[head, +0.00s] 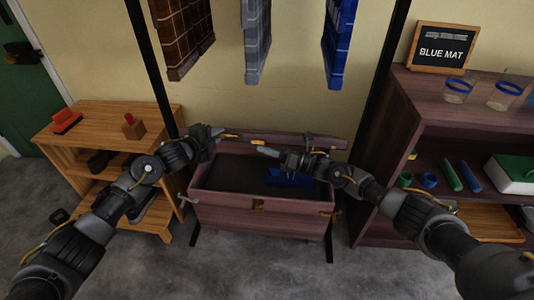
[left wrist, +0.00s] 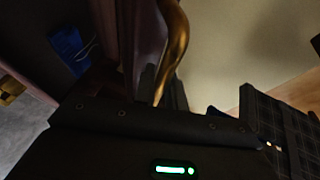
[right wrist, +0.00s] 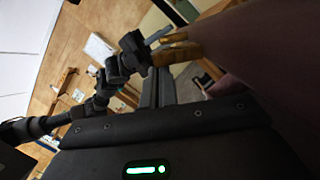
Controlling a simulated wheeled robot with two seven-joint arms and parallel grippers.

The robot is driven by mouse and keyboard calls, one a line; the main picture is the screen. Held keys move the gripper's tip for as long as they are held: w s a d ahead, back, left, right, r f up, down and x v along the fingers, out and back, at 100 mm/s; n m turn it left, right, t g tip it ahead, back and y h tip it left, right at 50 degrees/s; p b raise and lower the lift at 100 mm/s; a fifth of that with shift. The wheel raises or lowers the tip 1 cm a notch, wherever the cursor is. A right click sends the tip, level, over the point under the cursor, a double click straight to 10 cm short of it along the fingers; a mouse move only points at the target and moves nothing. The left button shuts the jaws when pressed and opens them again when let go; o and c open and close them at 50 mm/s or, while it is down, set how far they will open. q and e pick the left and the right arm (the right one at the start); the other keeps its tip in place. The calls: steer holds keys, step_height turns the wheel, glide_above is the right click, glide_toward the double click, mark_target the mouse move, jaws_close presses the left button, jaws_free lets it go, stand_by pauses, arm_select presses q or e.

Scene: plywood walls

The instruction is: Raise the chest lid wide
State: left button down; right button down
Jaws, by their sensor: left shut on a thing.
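The chest (head: 262,206) is a low brown wooden box with a small brass catch on its front. Its lid (head: 326,142) is raised at the back, and the dark inside shows. Whether those fingers are closed is unclear. My right arm partly hides the lid.
A blue item (head: 290,178) lies in the chest. A wooden shelf stand (head: 105,117) stands left, a brown shelf unit (head: 400,122) with jars and cylinders right. Brown, grey and blue crate-like panels (head: 257,40) hang above. Dark posts flank the chest. Grey floor lies open in front.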

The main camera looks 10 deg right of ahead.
arm_select(q)
steer(key=shift+s+f, duration=0.3)
steer(key=shift+f, duration=0.35)
steer(key=c, duration=1.5)
jaws_free()
steer(key=shift+a, duration=0.15)
steer(key=shift+o, duration=0.2)
steer(key=shift+s, duration=0.15)
